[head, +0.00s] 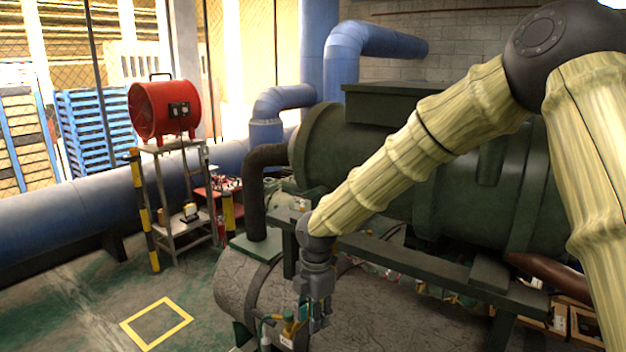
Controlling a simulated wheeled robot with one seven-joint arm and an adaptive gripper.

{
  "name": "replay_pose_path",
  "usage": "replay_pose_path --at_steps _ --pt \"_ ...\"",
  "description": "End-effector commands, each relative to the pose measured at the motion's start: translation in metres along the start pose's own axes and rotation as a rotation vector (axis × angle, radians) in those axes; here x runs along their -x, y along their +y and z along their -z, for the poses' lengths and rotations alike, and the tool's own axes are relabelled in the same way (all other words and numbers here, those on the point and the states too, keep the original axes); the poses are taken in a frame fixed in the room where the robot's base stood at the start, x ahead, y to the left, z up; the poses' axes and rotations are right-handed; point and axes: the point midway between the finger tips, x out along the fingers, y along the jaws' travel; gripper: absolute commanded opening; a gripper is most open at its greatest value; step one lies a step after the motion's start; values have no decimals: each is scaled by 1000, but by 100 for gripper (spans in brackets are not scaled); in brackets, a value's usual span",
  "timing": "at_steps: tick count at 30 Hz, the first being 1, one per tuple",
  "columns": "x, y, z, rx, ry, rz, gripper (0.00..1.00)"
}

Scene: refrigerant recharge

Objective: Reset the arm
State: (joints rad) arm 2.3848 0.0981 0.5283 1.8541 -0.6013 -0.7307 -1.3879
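My arm, in a pale yellow sleeve, reaches from the right side of the head view down to the lower middle. My gripper (318,322) points downward in front of a grey cylindrical vessel (237,287). Its fingers are small and dark, and I cannot tell whether they are open or shut. A yellow and green valve fitting (292,326) with a white tag (287,341) is just left of the fingers. I cannot tell whether the gripper touches it.
A large dark green machine (400,165) stands behind my arm. Blue pipes (345,50) rise behind it. A red fan (163,108) sits on a metal stand (165,200) at left. A yellow floor square (157,323) encloses bare floor. Wooden crates (585,325) stand at lower right.

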Motion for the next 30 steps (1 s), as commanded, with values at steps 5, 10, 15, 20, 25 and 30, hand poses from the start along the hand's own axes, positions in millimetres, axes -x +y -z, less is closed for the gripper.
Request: replay_pose_path --at_steps 5,10,15,20,25,30 --pt "-40 -12 6 -89 41 7 31" --pt "-83 -30 11 -213 87 11 31" --pt "-144 -60 20 -406 147 25 31" --pt "-223 -108 31 -699 209 51 31" --pt "-298 -172 40 -1049 238 80 31" --pt "-362 -246 46 -1420 219 99 31"
